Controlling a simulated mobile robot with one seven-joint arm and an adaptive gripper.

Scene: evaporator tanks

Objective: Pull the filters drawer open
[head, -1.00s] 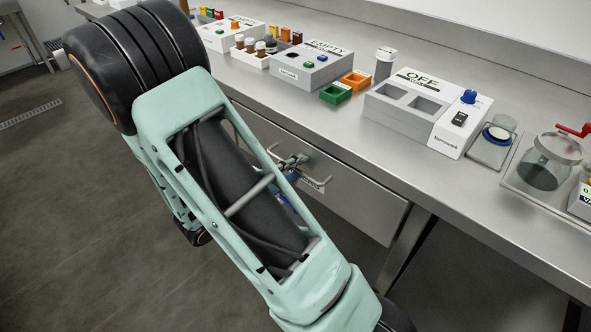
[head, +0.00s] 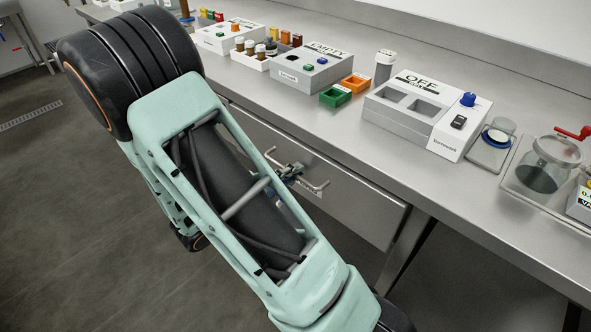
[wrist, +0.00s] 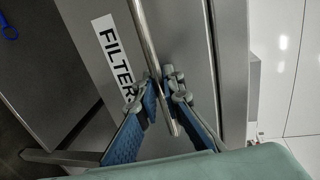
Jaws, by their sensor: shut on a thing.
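The filters drawer (head: 355,210) is a grey metal front under the bench, and its label, partly covered, shows "FILTER" in the wrist view (wrist: 112,58). Its handle (head: 318,187) is a metal bar, which also crosses the wrist view (wrist: 147,35). My gripper (wrist: 163,85) has blue-padded fingers on either side of the bar and is shut on it. In the head view, my gripper (head: 289,172) is at the left part of the handle, partly hidden behind my arm. The drawer front appears close to the bench frame; any gap is hard to tell.
The steel benchtop (head: 300,110) above holds a white OFF box (head: 420,112), an EMPTY box (head: 312,72), green (head: 335,96) and orange (head: 355,82) trays, and a glass jar (head: 548,165). A bench leg (head: 402,252) stands right of the drawer. The floor (head: 90,220) at left is clear.

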